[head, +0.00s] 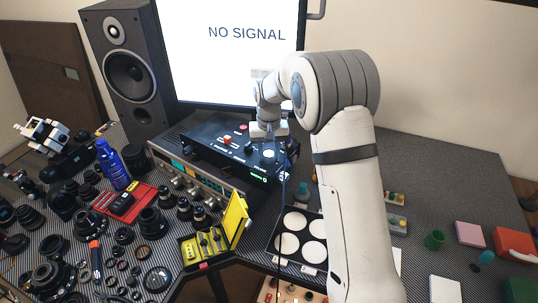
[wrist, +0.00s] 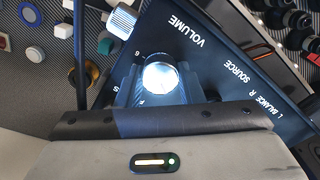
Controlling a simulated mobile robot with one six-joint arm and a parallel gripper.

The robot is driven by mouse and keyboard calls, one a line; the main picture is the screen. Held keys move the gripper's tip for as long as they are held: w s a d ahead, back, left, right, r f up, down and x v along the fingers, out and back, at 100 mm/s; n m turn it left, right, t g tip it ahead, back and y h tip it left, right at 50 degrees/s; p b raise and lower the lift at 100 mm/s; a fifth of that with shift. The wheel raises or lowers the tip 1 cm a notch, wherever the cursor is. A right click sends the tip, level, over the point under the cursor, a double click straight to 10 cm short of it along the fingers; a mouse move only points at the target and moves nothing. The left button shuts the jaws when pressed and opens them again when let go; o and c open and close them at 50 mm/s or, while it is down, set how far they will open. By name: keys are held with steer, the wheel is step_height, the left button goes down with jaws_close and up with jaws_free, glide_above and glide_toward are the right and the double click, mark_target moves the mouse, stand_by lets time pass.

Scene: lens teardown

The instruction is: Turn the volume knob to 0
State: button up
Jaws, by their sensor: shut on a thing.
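The volume knob (wrist: 160,78) is a bright, pale round knob on a dark panel in the wrist view. The word VOLUME is printed beside it, with a few scale digits around it. My gripper (wrist: 158,88) is shut on this knob, its fingers on either side. I cannot tell what value the knob points to. In the head view the panel belongs to a black box (head: 215,152) with a red button and small knobs on top. My gripper (head: 268,138) is over the right part of that box, and my arm hides some of it.
A silver-fronted unit with several knobs (head: 187,182) stands in front of the box. A speaker (head: 130,68) and a monitor (head: 230,45) stand behind. A yellow case (head: 236,216), a tray of white discs (head: 283,262) and many lens parts crowd the bench.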

mark_target(269, 153)
steer(key=n+b, duration=0.1)
steer(key=n, duration=0.6)
stand_by(0.7)
steer(key=o, duration=1)
steer(key=shift+r+b, duration=0.65)
steer(key=shift+r, duration=3.25)
steer(key=s+d+r+m+t, duration=0.15)
steer(key=s+d, duration=0.25)
steer(key=s, duration=0.4)
steer(key=s+d+r+m, duration=0.2)
steer(key=s+d, duration=0.1)
steer(key=s, duration=0.5)
steer(key=s+d+r+m+t, duration=0.15)
steer(key=s+d, duration=0.25)
steer(key=s, duration=0.4)
steer(key=s+d+f+m, duration=0.2)
steer(key=s+m, duration=0.1)
steer(key=s, duration=0.6)
steer(key=shift+f, duration=0.35)
